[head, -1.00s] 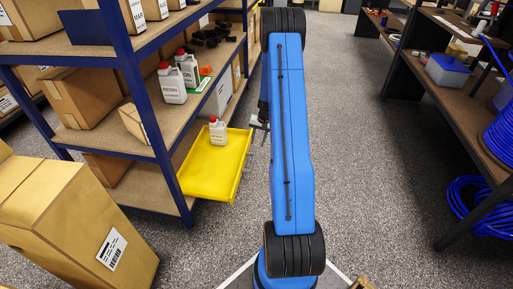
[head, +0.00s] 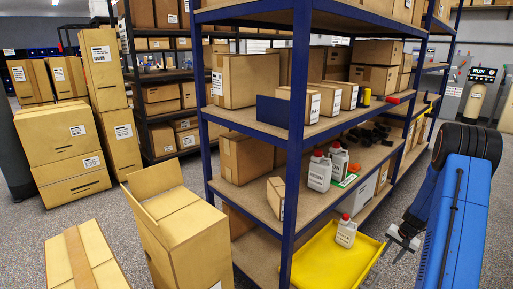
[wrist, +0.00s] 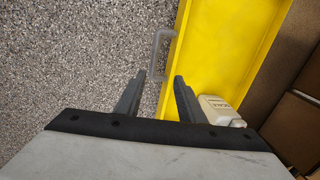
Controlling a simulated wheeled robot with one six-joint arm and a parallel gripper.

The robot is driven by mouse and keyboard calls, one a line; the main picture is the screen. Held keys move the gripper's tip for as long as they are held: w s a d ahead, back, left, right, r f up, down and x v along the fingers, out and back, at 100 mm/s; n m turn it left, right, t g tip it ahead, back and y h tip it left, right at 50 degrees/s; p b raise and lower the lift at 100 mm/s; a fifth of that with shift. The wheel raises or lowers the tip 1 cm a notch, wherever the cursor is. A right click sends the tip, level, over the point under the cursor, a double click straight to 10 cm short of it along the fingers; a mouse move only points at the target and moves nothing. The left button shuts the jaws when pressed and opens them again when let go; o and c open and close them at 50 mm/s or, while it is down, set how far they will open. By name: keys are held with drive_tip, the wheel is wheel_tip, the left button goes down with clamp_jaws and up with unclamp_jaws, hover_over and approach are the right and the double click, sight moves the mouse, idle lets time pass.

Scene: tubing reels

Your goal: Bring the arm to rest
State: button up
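My blue arm (head: 460,225) stands at the right of the head view, its gripper (head: 397,246) hanging low beside the yellow tray (head: 318,262). In the wrist view my gripper (wrist: 159,78) has its two dark fingers spread apart, with nothing held. The grey handle (wrist: 156,50) of the yellow tray (wrist: 220,45) shows just beyond and between the fingertips; I cannot tell whether they touch it. A white bottle with a red cap (head: 346,232) stands in the tray, and it shows beside the right finger in the wrist view (wrist: 220,110).
A blue-framed shelf (head: 297,130) with boxes stands left of my arm. Cartons (head: 175,235) stand on the floor at left. Grey floor (head: 385,275) is open around the gripper.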

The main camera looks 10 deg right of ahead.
drive_tip(key=s+a+r+n+t, duration=0.1)
drive_tip(key=s+a+r+n, duration=0.25)
drive_tip(key=a+r, duration=1)
drive_tip(key=s+a+r+n, duration=0.2)
drive_tip(key=s+a+r, duration=0.2)
drive_tip(key=a+r, duration=1)
drive_tip(key=s+a+r+n+h, duration=0.1)
drive_tip(key=s+a+r, duration=0.2)
drive_tip(key=s+r, duration=0.25)
drive_tip(key=s+a+r+n, duration=0.1)
drive_tip(key=s+a+r, duration=0.35)
drive_tip(key=s, duration=0.25)
drive_tip(key=s+a+n+t, duration=0.1)
drive_tip(key=s+a, duration=0.1)
drive_tip(key=s, duration=0.6)
drive_tip(key=s+a+r+n+t, duration=0.1)
drive_tip(key=s+a, duration=0.1)
drive_tip(key=s, duration=0.6)
drive_tip(key=shift+a+r, duration=0.2)
drive_tip(key=shift+a, duration=0.15)
